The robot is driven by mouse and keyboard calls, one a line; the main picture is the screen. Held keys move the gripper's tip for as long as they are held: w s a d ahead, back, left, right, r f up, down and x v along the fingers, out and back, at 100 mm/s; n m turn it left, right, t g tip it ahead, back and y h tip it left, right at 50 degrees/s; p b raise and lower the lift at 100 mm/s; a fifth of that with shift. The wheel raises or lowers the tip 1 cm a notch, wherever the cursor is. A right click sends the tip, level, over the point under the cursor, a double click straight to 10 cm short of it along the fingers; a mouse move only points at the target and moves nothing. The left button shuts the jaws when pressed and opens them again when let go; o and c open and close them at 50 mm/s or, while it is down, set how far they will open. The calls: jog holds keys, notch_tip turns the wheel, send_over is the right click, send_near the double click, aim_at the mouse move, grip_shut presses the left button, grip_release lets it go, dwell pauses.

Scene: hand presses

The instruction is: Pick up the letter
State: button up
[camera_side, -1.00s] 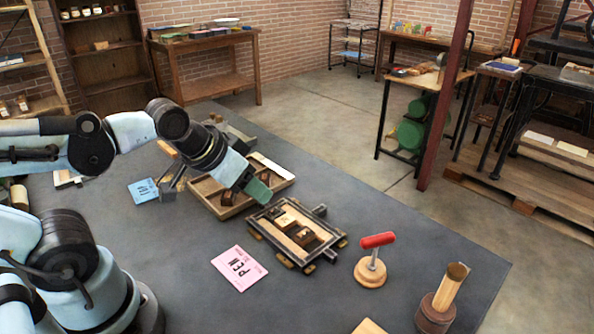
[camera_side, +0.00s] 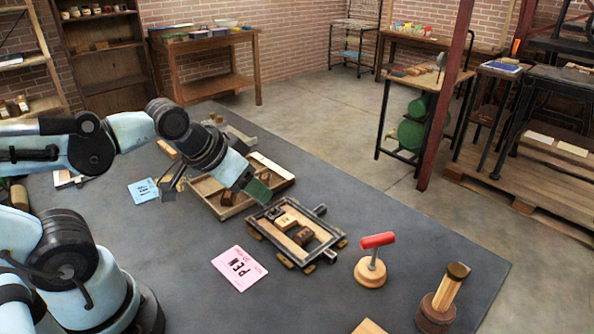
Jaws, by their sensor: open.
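Several small letter blocks are in view. A dark block (camera_side: 227,198) sits in the shallow wooden tray (camera_side: 214,213), and another dark block (camera_side: 265,177) shows behind my gripper. A light block (camera_side: 286,220) and a dark block (camera_side: 303,236) sit in the dark metal frame of the press bed (camera_side: 325,250). My gripper (camera_side: 257,191), with green at its tip, hangs over the tray's front edge, just behind the press bed. It is open and I see nothing held in it. The gap between its fingers is hard to make out from this side.
A blue card (camera_side: 143,190) lies at left. The mat's right side (camera_side: 440,235) is mostly clear.

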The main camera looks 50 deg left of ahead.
dwell(0.4)
jog(key=shift+o, duration=0.9)
jog(key=g, duration=0.7)
send_near(304, 232)
jog(key=shift+f, duration=4.2)
jog(key=shift+c, duration=0.4)
jog(key=c, duration=1)
